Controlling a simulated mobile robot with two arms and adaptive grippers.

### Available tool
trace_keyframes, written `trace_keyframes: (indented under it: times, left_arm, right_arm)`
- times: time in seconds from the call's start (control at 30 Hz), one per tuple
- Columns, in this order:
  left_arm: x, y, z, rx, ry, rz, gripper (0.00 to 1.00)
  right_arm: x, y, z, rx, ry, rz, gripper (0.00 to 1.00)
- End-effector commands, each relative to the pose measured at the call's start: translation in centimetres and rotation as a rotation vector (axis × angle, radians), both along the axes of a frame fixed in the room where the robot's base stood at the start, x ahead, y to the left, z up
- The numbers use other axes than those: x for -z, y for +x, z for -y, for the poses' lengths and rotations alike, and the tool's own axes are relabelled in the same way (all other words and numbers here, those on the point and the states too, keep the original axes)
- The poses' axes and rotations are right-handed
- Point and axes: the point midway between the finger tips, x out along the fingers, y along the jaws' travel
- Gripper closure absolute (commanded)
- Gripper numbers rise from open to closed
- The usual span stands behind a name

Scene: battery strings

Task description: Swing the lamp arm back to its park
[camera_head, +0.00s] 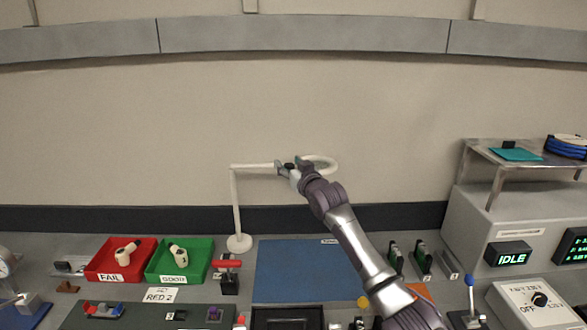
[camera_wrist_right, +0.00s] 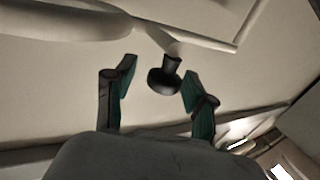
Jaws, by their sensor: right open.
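The white lamp stands at the back of the bench, with a round base, an upright post (camera_head: 236,205) and a horizontal lamp arm (camera_head: 252,167) reaching right to a ring-shaped head (camera_head: 325,162). My right gripper (camera_head: 290,167) is at the lamp arm, just left of the ring, and partly hides it. In the right wrist view the lamp arm crosses the top, and a black knob (camera_wrist_right: 164,78) hangs from it. My right gripper (camera_wrist_right: 158,78) is open, with the knob between its fingers and gaps visible on both sides. My left gripper is not in view.
A red tray (camera_head: 90,271) and a green tray (camera_head: 152,272) with pale parts sit left of the post. A blue mat (camera_head: 268,285) lies below the lamp arm. A grey cabinet with a raised shelf (camera_head: 520,165) stands at right. The wall behind is bare.

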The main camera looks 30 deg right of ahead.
Motion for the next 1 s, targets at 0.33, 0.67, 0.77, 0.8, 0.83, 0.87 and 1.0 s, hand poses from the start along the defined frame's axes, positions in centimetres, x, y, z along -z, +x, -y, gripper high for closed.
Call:
trace_keyframes:
  times: [0.33,0.67,0.77,0.8,0.83,0.87,1.0]
  left_arm:
    - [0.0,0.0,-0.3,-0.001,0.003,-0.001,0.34]
    - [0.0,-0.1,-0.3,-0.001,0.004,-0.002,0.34]
    - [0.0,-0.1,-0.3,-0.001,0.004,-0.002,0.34]
    - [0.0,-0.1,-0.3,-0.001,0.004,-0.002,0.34]
    - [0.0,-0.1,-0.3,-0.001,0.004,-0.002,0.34]
    - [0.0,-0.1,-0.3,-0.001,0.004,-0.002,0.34]
    - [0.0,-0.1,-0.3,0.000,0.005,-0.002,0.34]
  right_arm:
    - [0.2,-5.1,-0.3,0.000,-0.002,-0.001,0.45]
    - [0.1,-10.8,-0.6,0.002,-0.001,-0.001,0.45]
    - [0.1,-11.5,-0.6,0.002,-0.001,-0.001,0.45]
    - [0.1,-11.7,-0.6,0.002,-0.001,-0.001,0.45]
    - [0.1,-11.7,-0.6,0.003,-0.001,-0.001,0.45]
    - [0.1,-11.8,-0.6,0.003,-0.001,-0.001,0.45]
    - [0.1,-11.8,-0.6,0.003,0.000,-0.001,0.45]
